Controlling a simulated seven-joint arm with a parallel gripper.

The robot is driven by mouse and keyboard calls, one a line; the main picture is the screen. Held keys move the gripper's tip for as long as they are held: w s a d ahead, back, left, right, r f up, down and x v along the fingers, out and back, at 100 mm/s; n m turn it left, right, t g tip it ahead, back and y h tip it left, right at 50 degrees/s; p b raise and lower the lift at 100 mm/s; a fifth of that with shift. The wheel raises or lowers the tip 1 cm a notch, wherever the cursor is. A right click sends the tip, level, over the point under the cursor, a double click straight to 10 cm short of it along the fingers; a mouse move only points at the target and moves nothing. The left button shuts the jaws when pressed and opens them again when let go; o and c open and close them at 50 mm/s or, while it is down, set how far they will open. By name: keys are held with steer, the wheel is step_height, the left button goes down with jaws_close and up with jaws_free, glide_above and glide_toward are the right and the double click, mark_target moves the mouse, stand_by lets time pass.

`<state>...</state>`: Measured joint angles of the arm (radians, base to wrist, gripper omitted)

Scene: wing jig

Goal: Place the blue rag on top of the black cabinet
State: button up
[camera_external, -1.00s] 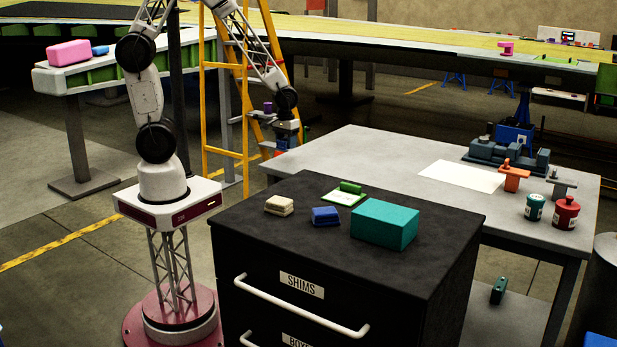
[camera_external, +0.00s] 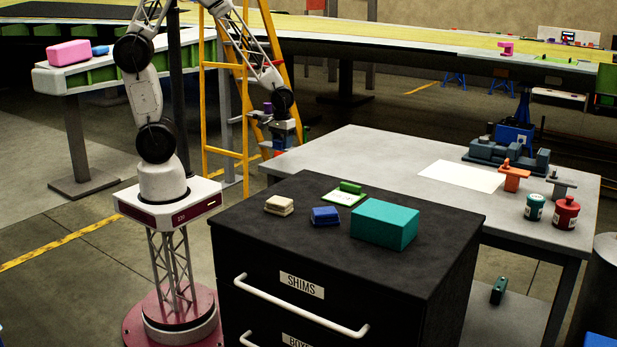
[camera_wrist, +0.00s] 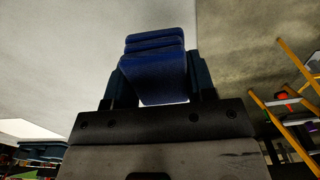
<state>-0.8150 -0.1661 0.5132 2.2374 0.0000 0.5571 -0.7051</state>
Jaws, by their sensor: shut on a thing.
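The rag is too small to make out clearly in the external view. The black cabinet (camera_external: 440,235) stands in the foreground, with a drawer labelled SHIMS. A second blue folded item (camera_external: 325,216) lies on its top.
The cabinet top also holds a teal box (camera_external: 385,223), a beige folded item (camera_external: 279,205) and a green block (camera_external: 351,187) on a board. Its front and right edges are clear. The workbench (camera_external: 370,155) and yellow ladder (camera_external: 222,110) are near my gripper.

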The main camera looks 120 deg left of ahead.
steer(key=shift+w+d+r, duration=0.2)
steer(key=shift+w+d, duration=0.45)
steer(key=w+d+r+m, duration=0.2)
steer(key=w+d, duration=0.2)
steer(key=d, duration=0.5)
steer(key=w+d+r+m, duration=0.2)
steer(key=w+d, duration=0.3)
steer(key=d, duration=0.5)
steer(key=w+d+r+m, duration=0.2)
steer(key=w+d+m, duration=0.2)
steer(key=d, duration=0.5)
steer(key=shift+w+d, duration=0.25)
steer(key=shift+w, duration=0.05)
steer(key=shift+w, duration=0.1)
glide_above(305, 187)
steer(key=shift+f, duration=0.8)
